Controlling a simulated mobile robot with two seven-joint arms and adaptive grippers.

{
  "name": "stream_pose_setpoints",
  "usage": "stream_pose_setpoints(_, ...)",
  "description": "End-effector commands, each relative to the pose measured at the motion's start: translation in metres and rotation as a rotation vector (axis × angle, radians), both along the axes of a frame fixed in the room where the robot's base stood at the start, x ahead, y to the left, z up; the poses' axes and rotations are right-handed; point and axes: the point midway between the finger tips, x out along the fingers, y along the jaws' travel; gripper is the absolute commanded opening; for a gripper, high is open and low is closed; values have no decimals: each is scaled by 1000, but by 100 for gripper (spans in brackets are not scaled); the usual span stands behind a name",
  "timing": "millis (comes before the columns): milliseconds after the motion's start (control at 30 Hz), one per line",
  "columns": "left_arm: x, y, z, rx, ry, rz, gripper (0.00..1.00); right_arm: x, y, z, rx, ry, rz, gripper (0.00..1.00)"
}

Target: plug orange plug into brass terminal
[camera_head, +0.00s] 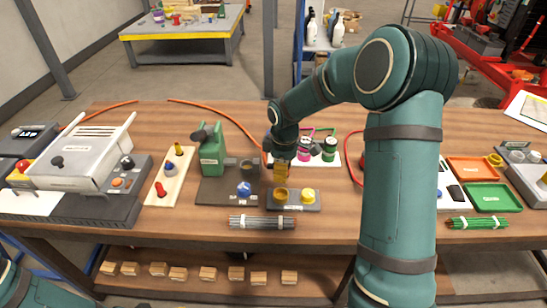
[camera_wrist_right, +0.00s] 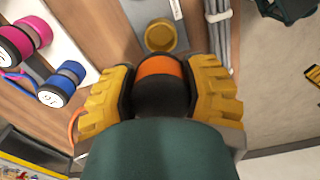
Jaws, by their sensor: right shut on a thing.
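My right gripper (camera_head: 282,172) points down over the small grey terminal block at the middle front of the table. Its yellow fingers show in the right wrist view on both sides of the orange plug (camera_wrist_right: 158,66), which has an orange band and a dark body. The gripper is shut on the plug. The brass terminal (camera_head: 281,195) is a round cup on the block; it also shows in the right wrist view (camera_wrist_right: 160,36), just beyond the plug's end. The plug appears above and apart from it. My left gripper is out of view.
A yellow knob (camera_head: 308,196) sits beside the terminal on the same block. A green device (camera_head: 211,155) on a dark base stands to the left. Pink and green spools (camera_head: 305,150) stand behind. Grey rods (camera_head: 262,222) lie in front. An orange cable (camera_head: 215,113) runs behind.

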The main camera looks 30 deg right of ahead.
Motion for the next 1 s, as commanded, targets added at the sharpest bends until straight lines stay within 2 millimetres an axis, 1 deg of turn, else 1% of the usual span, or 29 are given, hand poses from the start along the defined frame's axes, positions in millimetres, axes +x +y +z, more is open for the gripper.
stream_pose_setpoints(167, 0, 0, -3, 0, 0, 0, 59, 0, 0, -3, 0, 0, 0, 6)
stream_pose_setpoints(367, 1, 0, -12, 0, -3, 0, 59, 0, 0, -15, 0, 1, 0, 6)
stream_pose_setpoints(867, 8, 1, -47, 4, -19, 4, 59, 0, 0, -59, 0, 0, -1, 6)
stream_pose_setpoints(900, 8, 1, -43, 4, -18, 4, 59, 0, 0, -55, 1, -1, -1, 6)
stream_pose_setpoints(1000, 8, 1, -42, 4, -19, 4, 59, 0, 0, -54, 1, -1, -1, 6)
